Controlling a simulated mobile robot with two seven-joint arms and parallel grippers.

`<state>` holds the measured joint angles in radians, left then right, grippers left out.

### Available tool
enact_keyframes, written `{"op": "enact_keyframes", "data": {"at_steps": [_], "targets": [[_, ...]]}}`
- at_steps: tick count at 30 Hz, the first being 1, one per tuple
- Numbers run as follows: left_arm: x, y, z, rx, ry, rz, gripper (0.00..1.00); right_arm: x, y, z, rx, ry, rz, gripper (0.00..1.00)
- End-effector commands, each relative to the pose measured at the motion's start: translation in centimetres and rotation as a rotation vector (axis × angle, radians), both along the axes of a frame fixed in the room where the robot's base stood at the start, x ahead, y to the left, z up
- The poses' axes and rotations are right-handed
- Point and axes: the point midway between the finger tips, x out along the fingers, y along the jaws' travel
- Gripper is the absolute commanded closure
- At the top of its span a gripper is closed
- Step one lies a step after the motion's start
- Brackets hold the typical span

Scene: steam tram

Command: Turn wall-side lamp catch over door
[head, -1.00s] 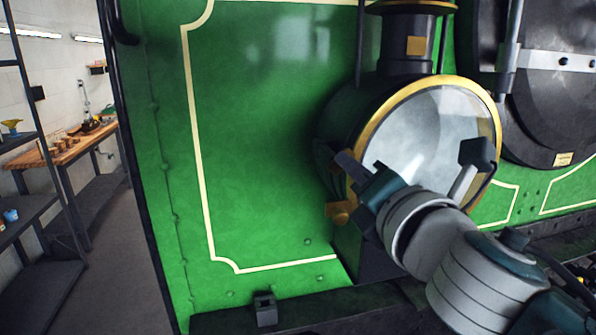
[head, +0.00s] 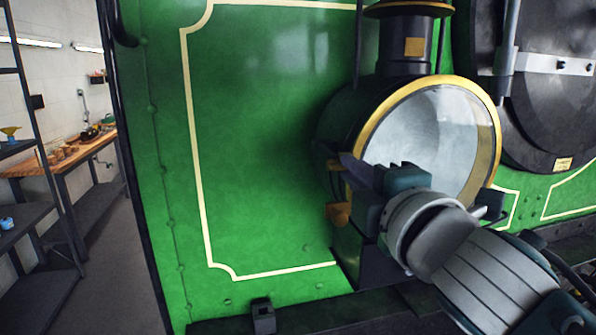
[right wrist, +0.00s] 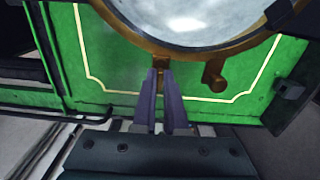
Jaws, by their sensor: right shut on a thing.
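The black lamp (head: 340,115) with a brass-rimmed glass door (head: 425,130) stands before the green tram front. The door looks shut. My right gripper (head: 350,167) is at the door's left edge in the head view. In the right wrist view its two purple fingers (right wrist: 161,80) are closed on a small brass catch (right wrist: 160,62) at the rim. The catch is mostly hidden by the fingers, so its angle is hard to tell. A brass knob (head: 338,213) sits lower on the lamp and shows beside the fingers in the wrist view (right wrist: 213,75). My left gripper is out of view.
The green tram panel (head: 265,150) left of the lamp is bare. A small black bracket (head: 263,315) stands on the ledge below. A dark round door (head: 545,110) is at the right. A workbench (head: 65,160) and shelves (head: 35,225) stand far left.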

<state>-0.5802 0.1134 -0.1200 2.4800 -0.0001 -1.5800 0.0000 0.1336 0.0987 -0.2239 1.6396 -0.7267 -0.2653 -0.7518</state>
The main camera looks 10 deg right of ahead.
Motion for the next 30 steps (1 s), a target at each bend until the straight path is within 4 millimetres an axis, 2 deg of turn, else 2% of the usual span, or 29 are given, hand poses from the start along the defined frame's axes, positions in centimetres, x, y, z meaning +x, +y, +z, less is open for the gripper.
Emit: {"op": "enact_keyframes", "data": {"at_steps": [17, 18, 25, 30], "targets": [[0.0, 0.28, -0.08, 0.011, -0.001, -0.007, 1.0, -0.01, 0.04, 0.0, 0.035, 0.0, 0.001, 1.0], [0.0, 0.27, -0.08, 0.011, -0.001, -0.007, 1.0, -0.01, 0.04, 0.0, 0.035, 0.0, 0.001, 0.88], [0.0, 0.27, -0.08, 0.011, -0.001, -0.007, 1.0, 0.0, 0.03, -0.01, 0.033, 0.001, 0.001, 0.62], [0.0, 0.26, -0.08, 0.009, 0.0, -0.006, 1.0, 0.0, 0.02, -0.03, 0.033, 0.001, 0.0, 0.6]]}}
